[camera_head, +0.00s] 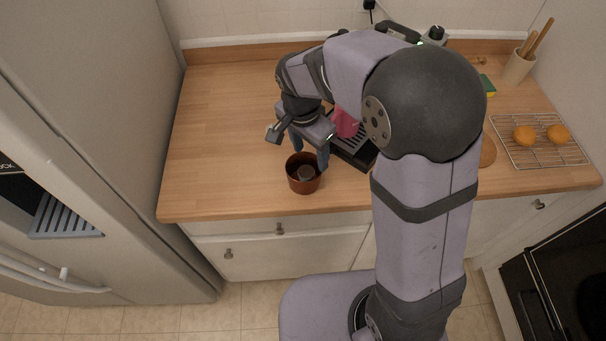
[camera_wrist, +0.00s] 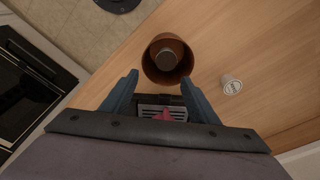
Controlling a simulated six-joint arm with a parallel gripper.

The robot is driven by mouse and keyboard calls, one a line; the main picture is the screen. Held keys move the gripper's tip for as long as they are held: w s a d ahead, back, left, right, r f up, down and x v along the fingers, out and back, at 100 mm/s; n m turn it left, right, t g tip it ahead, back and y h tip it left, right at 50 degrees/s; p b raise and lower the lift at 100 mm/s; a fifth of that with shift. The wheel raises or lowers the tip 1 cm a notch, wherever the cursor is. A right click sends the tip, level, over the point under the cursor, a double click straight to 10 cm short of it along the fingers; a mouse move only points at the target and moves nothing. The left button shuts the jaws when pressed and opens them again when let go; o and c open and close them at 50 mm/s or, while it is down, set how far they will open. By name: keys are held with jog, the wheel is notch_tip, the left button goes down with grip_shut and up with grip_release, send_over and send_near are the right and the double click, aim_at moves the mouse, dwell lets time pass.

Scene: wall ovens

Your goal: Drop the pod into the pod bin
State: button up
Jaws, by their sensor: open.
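The pod bin (camera_head: 292,182) is a round copper-brown cup upright near the counter's front edge; it also shows in the wrist view (camera_wrist: 148,66). A grey round thing (camera_wrist: 166,60) is inside it; I cannot tell whether it is a pod or part of the bin. A small whitish pod (camera_wrist: 231,85) is on the counter to the right of the bin in the wrist view, apart from it. I cannot make it out surely in the head view. My gripper (camera_head: 310,152) is open, its blue fingers (camera_wrist: 160,76) above and just behind the bin, with nothing between them.
A pink cup (camera_head: 346,122) stands on the dark slotted drip tray (camera_head: 352,150), right of my gripper, partly hidden by my arm. A wire rack (camera_head: 545,154) with two orange-brown rounds and a utensil holder (camera_head: 518,67) stand at right. The left counter (camera_head: 215,130) is clear.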

jog(key=r, duration=0.3)
jog(key=r+b, duration=0.1)
jog(key=r, duration=0.1)
jog(key=shift+s+a+r, duration=0.1)
jog(key=shift+s+a, duration=0.2)
jog(key=s+f+n+g+y, duration=0.1)
jog(key=s+f+n, duration=0.65)
jog(key=n, duration=0.55)
jog(key=s+d+f+m, duration=0.1)
jog(key=s+d+m, duration=0.2)
jog(key=s+d, duration=0.5)
jog(key=shift+d, duration=0.95)
